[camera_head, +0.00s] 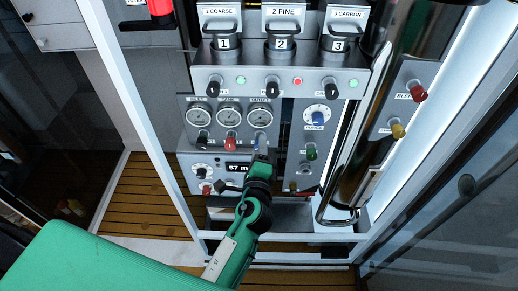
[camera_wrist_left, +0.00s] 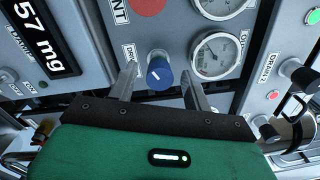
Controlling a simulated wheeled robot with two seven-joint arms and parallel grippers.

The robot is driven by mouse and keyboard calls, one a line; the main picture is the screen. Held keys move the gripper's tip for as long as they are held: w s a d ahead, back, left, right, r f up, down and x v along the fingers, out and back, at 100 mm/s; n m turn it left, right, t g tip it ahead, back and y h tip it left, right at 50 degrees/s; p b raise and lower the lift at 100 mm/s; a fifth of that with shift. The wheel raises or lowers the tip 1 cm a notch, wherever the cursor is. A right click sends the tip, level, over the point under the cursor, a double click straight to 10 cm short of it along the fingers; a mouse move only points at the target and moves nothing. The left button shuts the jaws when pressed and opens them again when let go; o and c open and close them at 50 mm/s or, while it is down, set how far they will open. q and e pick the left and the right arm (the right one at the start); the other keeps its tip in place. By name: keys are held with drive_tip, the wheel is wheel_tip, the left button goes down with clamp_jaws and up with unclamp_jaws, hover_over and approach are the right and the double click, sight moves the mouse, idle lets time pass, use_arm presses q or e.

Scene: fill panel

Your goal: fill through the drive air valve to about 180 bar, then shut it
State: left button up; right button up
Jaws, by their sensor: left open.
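A blue knob (camera_wrist_left: 158,72) with a white pointer line stands on the grey panel below a gauge, beside a label starting with "D" that my finger partly covers. My left gripper (camera_wrist_left: 160,84) is open, with one finger on each side of the knob; I cannot tell whether either finger touches it. In the head view my green left arm reaches up from below, and its gripper (camera_head: 262,160) hides much of the area under the right-hand gauge (camera_head: 260,117). That gauge also shows in the wrist view (camera_wrist_left: 217,56); its reading is unclear. My right gripper is not in view.
A red knob (camera_head: 230,144) sits left of the gripper, and a green knob (camera_head: 311,152) and blue-capped knob (camera_head: 319,117) sit right. A digital display (camera_wrist_left: 40,35) is at left. A chrome cylinder (camera_head: 372,110) and white frame posts (camera_head: 150,130) flank the panel.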

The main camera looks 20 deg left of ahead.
use_arm(q)
drive_tip(key=b+v, duration=0.4)
drive_tip(key=v, duration=0.9)
drive_tip(key=shift+s, duration=0.25)
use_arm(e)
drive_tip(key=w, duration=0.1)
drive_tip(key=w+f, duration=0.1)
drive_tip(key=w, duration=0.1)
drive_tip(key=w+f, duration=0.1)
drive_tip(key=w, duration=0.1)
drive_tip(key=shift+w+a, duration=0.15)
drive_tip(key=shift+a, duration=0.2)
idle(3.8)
